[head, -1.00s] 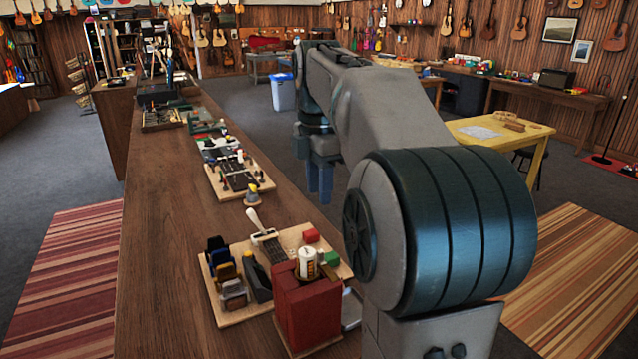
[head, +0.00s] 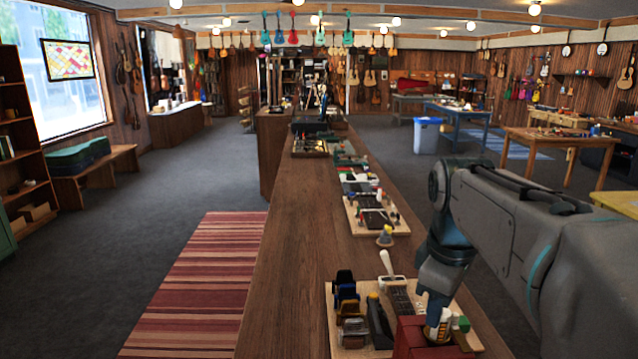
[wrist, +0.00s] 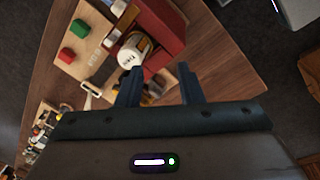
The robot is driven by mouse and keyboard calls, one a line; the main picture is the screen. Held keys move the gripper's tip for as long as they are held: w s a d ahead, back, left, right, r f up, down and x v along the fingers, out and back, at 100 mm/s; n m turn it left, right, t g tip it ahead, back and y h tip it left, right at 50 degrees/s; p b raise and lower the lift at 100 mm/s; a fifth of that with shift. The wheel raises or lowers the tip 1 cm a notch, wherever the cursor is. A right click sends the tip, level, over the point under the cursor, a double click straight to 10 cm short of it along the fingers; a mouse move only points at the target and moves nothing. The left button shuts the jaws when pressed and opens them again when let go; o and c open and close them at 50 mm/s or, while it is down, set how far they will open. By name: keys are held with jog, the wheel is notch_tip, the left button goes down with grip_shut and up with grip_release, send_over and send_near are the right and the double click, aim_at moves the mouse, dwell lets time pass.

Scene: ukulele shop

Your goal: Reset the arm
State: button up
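My arm reaches in from the right in the head view, with my gripper (head: 437,285) low by the red block-like box (head: 415,338) at the counter's near end. A white-capped bottle (wrist: 134,48) lies beyond the left fingertip in that view, beside the red box (wrist: 160,25). The bottle also shows in the head view (head: 442,326), partly behind my gripper. Whether a finger touches it I cannot tell.
The long wooden counter (head: 290,265) carries a board (head: 333,318) with a ukulele neck and tools, and more work boards farther back. A striped rug (head: 205,290) lies on open floor to the left. A blue-and-white bin (head: 427,136) and tables stand at the right.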

jog(key=s+a+f+m+t, duration=0.2)
jog(key=s+a+f+m, duration=0.2)
jog(key=s+f+m, duration=0.6)
jog(key=shift+f+y, duration=0.3)
jog(key=shift+f, duration=0.05)
